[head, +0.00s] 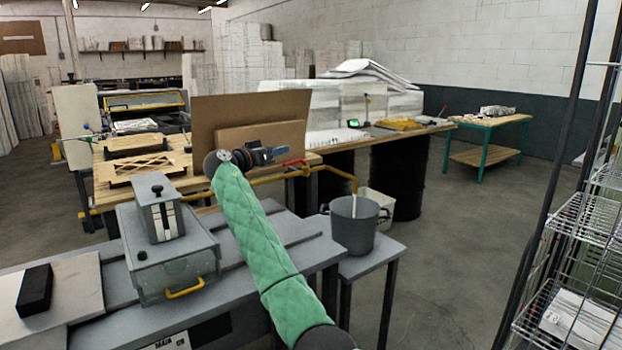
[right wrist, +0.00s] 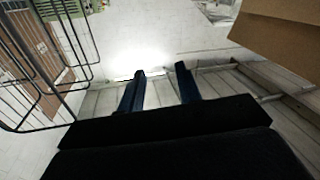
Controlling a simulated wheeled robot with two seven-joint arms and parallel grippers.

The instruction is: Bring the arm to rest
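My right arm, in a green quilted sleeve, reaches up and forward over the grey bench in the head view. My right gripper (head: 272,154) is at its far end, raised in front of brown cardboard panels (head: 250,112) and pointing to the right. In the right wrist view its two dark blue fingers (right wrist: 160,76) stand apart with nothing between them, so it is open and empty. My left arm and gripper are not in view.
A grey metal box (head: 172,268) with a yellow handle sits on the bench, left of my arm. A grey bucket (head: 354,228) stands on a small table to the right. A wire rack (head: 580,240) is at far right. Open floor lies between.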

